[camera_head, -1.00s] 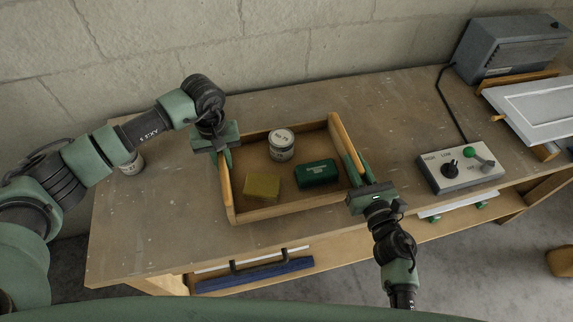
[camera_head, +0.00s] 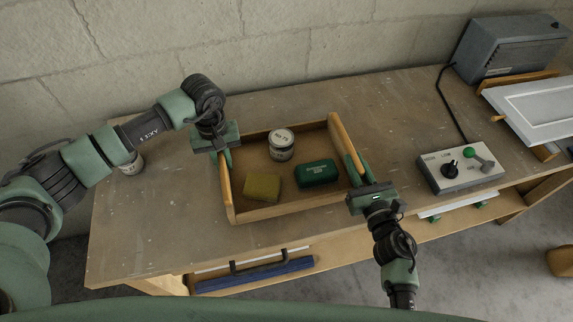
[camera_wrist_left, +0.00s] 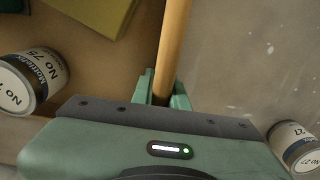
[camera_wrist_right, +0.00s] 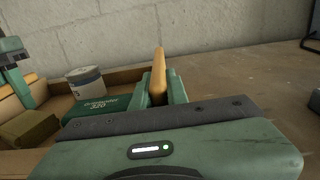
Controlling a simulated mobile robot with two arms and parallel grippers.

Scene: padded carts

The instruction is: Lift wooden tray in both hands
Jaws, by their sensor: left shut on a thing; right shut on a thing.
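The wooden tray (camera_head: 290,213) is at the middle of the bench, holding a white can (camera_head: 281,145), a green box (camera_head: 317,173) and a yellow-olive block (camera_head: 262,187). My left gripper (camera_head: 226,158) is shut on the tray's left side wall, with the rail between its fingers in the left wrist view (camera_wrist_left: 163,90). My right gripper (camera_head: 356,172) is shut on the tray's right side wall, which also stands between its fingers in the right wrist view (camera_wrist_right: 160,88). I cannot tell whether the tray's bottom touches the bench.
A white panel (camera_head: 535,105) lies at the far right. Another can (camera_head: 132,165) stands on the left, partly behind my left arm.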

